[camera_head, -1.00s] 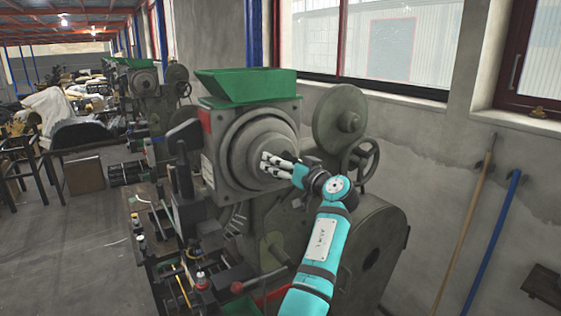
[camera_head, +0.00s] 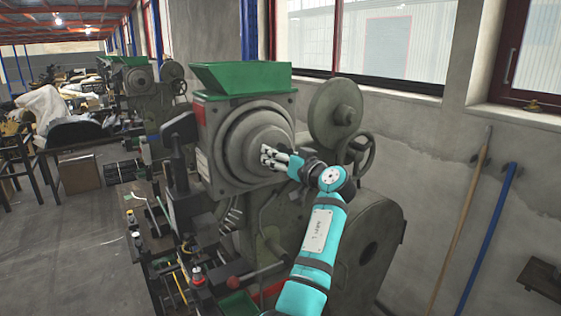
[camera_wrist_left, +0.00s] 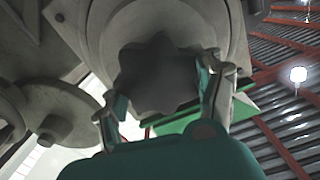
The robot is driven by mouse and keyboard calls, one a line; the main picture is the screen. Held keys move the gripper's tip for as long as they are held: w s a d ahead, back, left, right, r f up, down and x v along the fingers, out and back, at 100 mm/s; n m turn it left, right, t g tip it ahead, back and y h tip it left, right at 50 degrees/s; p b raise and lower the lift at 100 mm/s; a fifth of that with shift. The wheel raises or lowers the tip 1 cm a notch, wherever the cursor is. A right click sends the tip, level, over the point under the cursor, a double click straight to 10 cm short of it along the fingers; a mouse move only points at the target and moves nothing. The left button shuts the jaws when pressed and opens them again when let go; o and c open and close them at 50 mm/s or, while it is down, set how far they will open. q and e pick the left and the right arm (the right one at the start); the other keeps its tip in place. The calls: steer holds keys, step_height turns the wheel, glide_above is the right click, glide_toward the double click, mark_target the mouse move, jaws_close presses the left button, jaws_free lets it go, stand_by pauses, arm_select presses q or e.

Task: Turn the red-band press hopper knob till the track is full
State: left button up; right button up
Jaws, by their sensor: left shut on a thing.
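The red-band press (camera_head: 224,186) stands in the middle of the head view, with a red patch (camera_head: 200,115) on its side. A green hopper (camera_head: 241,77) sits on top of its round hopper housing (camera_head: 232,142). My left gripper (camera_head: 270,157) is at the centre of that housing. In the left wrist view, the dark lobed hopper knob (camera_wrist_left: 160,76) lies between the two fingers of my left gripper (camera_wrist_left: 168,88), which is shut on it. In the head view my fingers hide the knob. The track and its fill cannot be made out. My right gripper is not in view.
A handwheel (camera_head: 361,152) and a large round disc (camera_head: 336,110) are right of the housing. A wooden pole (camera_head: 462,215) and a blue pole (camera_head: 491,230) lean on the wall. Another press (camera_head: 138,85) stands behind at left. Open floor (camera_head: 85,245) lies at left.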

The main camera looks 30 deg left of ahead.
arm_select(q)
steer(key=n+b, duration=0.2)
steer(key=b, duration=0.2)
steer(key=n+b, duration=0.3)
steer(key=b, duration=0.2)
steer(key=n+b, duration=0.2)
steer(key=b, duration=0.2)
steer(key=shift+s+a+f+n+b, duration=0.15)
steer(key=shift+s+f+n+b, duration=0.15)
steer(key=shift+b, duration=0.1)
steer(key=shift+n+b, duration=0.7)
steer(key=shift+n, duration=0.2)
steer(key=n+b, duration=0.2)
steer(key=n, duration=0.1)
steer(key=shift+r+n, duration=0.1)
steer(key=shift+n, duration=0.2)
steer(key=n+b, duration=0.1)
steer(key=n, duration=0.2)
steer(key=shift+s+n, duration=0.1)
steer(key=shift+n, duration=0.2)
steer(key=n+b, duration=0.1)
steer(key=n, duration=0.3)
steer(key=n+b, duration=0.1)
steer(key=n, duration=0.4)
steer(key=shift+f, duration=0.2)
steer(key=shift+n, duration=0.3)
